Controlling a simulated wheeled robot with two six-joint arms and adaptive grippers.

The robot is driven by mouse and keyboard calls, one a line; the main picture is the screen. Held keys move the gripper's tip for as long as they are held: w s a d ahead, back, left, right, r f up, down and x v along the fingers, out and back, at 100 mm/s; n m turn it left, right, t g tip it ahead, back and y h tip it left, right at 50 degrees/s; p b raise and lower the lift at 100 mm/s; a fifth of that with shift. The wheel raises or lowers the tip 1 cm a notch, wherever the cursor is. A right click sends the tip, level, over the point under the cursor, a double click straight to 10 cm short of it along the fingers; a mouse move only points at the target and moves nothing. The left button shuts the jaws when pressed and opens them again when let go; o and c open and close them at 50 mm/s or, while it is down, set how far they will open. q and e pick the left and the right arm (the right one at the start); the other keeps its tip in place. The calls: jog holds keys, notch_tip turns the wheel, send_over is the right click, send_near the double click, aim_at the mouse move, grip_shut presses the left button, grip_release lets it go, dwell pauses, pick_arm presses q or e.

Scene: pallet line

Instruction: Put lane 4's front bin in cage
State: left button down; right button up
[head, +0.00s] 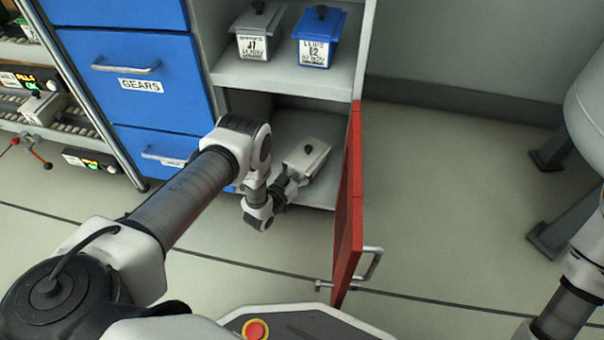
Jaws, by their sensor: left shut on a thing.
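A light grey bin (306,158) with a black knob is in the lower compartment of the open grey cabinet (290,80). My left gripper (296,182) is shut on the near left side of this bin. The fingers are small and partly hidden by my wrist, and I cannot tell whether the bin rests on the compartment floor. My right arm shows at the lower right edge, but its gripper is out of view. No cage label is visible. Roller lanes (70,125) with lit displays stand at the far left; I cannot read the lane numbers.
The cabinet's red door (349,215) stands open, close to the right of the bin. A grey bin (252,32) and a blue bin (320,35) stand on the upper shelf. Blue drawers (140,70) are left of the cabinet.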

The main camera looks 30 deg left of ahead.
pick_arm(q)
jog(key=shift+f, duration=0.1)
jog(key=shift+f, duration=0.15)
jog(key=shift+c, duration=0.6)
grip_release()
